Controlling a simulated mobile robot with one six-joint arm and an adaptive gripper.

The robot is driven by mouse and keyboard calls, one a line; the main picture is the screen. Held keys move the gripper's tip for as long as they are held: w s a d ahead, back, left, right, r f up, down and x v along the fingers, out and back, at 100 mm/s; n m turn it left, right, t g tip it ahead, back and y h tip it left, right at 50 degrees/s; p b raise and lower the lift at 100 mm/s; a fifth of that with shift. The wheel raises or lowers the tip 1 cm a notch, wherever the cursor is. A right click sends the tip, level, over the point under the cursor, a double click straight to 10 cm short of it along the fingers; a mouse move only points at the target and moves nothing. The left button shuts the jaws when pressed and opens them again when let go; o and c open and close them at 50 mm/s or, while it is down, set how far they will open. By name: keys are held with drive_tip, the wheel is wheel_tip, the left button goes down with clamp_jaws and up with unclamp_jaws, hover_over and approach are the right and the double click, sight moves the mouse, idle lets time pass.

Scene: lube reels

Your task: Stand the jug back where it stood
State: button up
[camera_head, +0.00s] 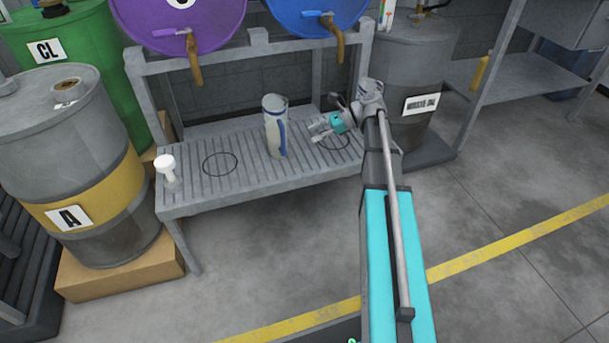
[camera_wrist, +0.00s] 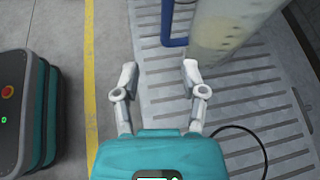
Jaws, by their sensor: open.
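The jug (camera_head: 273,128) is pale grey-white with a blue handle. It stands upright on the slatted grey shelf (camera_head: 245,190), between two dark ring outlines. The left ring (camera_head: 220,153) lies bare below the purple drum; the right ring (camera_head: 347,146) lies below the blue drum, partly hidden by my arm. My gripper (camera_head: 316,128) is open and empty just right of the jug. In the wrist view, the jug (camera_wrist: 222,38) and its blue handle (camera_wrist: 174,42) are ahead of my open fingers (camera_wrist: 159,70), apart from them. A ring (camera_wrist: 264,148) lies to the right of my gripper there.
Purple (camera_head: 190,18) and blue (camera_head: 310,12) drums with hanging taps sit above the shelf. A white-topped item (camera_head: 166,166) stands at the shelf's left front corner. A grey drum (camera_head: 80,140) stands left, another (camera_head: 415,70) right. The floor in front is clear.

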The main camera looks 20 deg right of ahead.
drive_tip(key=s+a+f+n+g+h, duration=0.1)
drive_tip(key=s+a+f+n+h, duration=0.4)
drive_tip(key=s+n, duration=0.3)
drive_tip(key=s+a+f+n+g+h, duration=0.1)
drive_tip(key=s+a+f+n+h, duration=0.4)
drive_tip(key=s+a+n+h, duration=0.2)
drive_tip(key=s+n, duration=0.2)
drive_tip(key=n, duration=0.2)
drive_tip(key=shift+s+f+h, duration=0.3)
drive_tip(key=shift+f+h, duration=0.05)
drive_tip(key=shift+h, duration=0.05)
drive_tip(key=shift+a+r, duration=0.1)
wheel_tip(320, 180, up, 43)
drive_tip(key=p, duration=4.3)
drive_tip(key=shift+r+p, duration=0.2)
drive_tip(key=shift+p, duration=0.1)
